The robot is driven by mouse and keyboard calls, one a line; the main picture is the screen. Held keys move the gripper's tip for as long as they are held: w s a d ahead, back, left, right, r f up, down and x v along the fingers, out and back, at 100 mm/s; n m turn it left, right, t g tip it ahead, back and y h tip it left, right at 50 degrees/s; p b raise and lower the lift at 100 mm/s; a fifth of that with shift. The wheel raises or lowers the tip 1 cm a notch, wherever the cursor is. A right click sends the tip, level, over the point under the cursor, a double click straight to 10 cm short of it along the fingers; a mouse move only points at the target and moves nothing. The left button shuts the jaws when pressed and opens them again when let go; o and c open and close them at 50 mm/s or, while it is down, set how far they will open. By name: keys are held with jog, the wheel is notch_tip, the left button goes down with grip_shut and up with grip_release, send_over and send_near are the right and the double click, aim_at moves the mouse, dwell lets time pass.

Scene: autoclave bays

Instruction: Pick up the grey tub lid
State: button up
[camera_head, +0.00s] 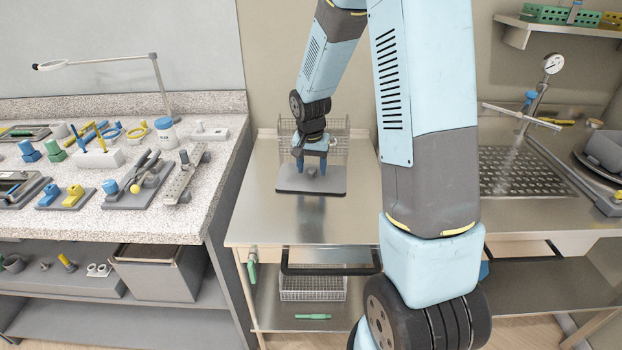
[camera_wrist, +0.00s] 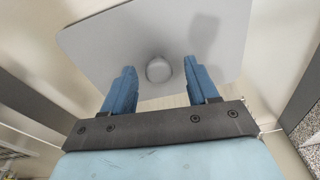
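The grey tub lid (camera_head: 311,181) is a flat rectangular plate on the steel cart top. In the wrist view the lid (camera_wrist: 105,48) fills the upper middle, with a round knob (camera_wrist: 158,69) near its front edge. My gripper (camera_head: 312,170) is above the lid, pointing down. In the wrist view my gripper's two blue fingers (camera_wrist: 160,75) are spread apart, one on each side of the knob, with clear gaps to it. Nothing is held. Whether the fingertips are level with the knob cannot be told.
A wire basket (camera_head: 338,140) stands behind the lid on the steel cart (camera_head: 290,225). A speckled counter (camera_head: 110,222) with tools and parts is at the left. A perforated steel surface (camera_head: 525,168) is at the right. The cart top in front of the lid is clear.

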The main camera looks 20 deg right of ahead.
aim_at(313, 168)
grip_shut()
dwell(0.3)
jog(key=shift+r, duration=0.15)
jog(key=shift+r, duration=0.35)
notch_tip(313, 168, up, 2)
jog(key=shift+r, duration=0.25)
jog(key=s+d+r, duration=0.7)
jog(key=s+r, duration=0.2)
jog(key=s, duration=0.3)
jog(key=shift+r, duration=0.25)
jog(key=shift+s, duration=0.15)
